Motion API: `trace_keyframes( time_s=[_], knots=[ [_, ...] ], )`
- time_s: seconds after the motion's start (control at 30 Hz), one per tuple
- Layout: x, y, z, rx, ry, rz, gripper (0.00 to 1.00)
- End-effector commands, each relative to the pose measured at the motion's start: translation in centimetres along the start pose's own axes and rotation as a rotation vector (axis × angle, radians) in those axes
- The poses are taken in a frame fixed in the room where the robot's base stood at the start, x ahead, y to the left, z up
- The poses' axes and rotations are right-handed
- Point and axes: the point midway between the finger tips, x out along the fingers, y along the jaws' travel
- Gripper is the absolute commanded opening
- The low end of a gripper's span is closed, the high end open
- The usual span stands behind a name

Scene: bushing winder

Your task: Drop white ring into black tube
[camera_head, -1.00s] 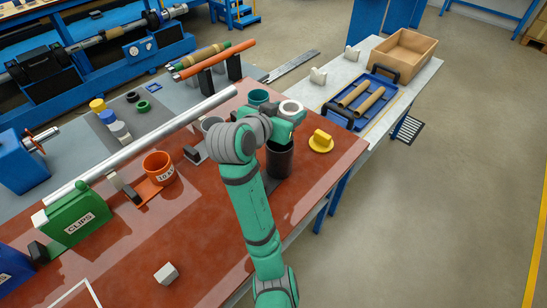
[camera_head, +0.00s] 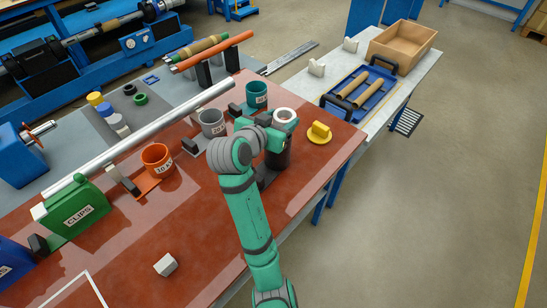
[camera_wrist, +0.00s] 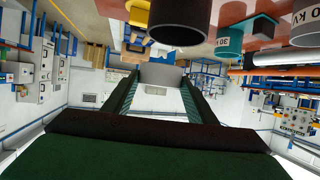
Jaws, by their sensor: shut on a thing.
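The white ring (camera_head: 285,116) is held at the tip of my gripper (camera_head: 277,123). In the wrist view the ring (camera_wrist: 162,76) shows grey between the two fingers, which are shut on it. The black tube (camera_head: 278,158) stands upright on the red-brown table, below the ring and gripper in the head view. My gripper hides the tube's top there. In the wrist view, which looks upside down, the tube (camera_wrist: 181,20) appears just above the ring, with a gap between them. I cannot tell exactly how well they line up.
A yellow knobbed lid (camera_head: 319,133) lies right of the tube. A teal cup (camera_head: 256,95), a grey cup (camera_head: 212,122) and an orange cup (camera_head: 157,158) stand to the left. A long silver bar (camera_head: 150,134) crosses the table. The front of the table is mostly clear.

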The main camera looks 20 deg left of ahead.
Motion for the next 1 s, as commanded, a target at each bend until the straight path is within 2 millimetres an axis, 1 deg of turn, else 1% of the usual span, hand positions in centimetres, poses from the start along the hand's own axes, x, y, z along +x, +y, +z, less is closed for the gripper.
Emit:
trace_keyframes(
  time_s=[0.07,0.1,0.17,0.2,0.43,0.57,0.67,0.77,1.0],
  knots=[
    [0.0,0.0,0.0,0.000,0.000,0.000,0.29],
    [0.0,0.0,0.0,0.000,0.000,0.000,0.54],
    [0.0,0.0,0.0,0.000,0.000,0.000,0.68],
    [0.0,0.0,0.0,0.000,0.000,0.000,0.73],
    [-0.3,-0.7,0.1,-0.005,-0.001,-0.010,0.73],
    [-0.8,-0.9,0.1,-0.006,0.000,-0.014,0.73],
    [-1.8,-0.8,0.1,-0.005,0.001,-0.013,0.73],
    [-3.5,-0.5,0.0,-0.003,0.002,-0.009,0.73],
    [-7.8,-0.1,0.0,0.000,0.002,-0.002,0.73]
  ],
)
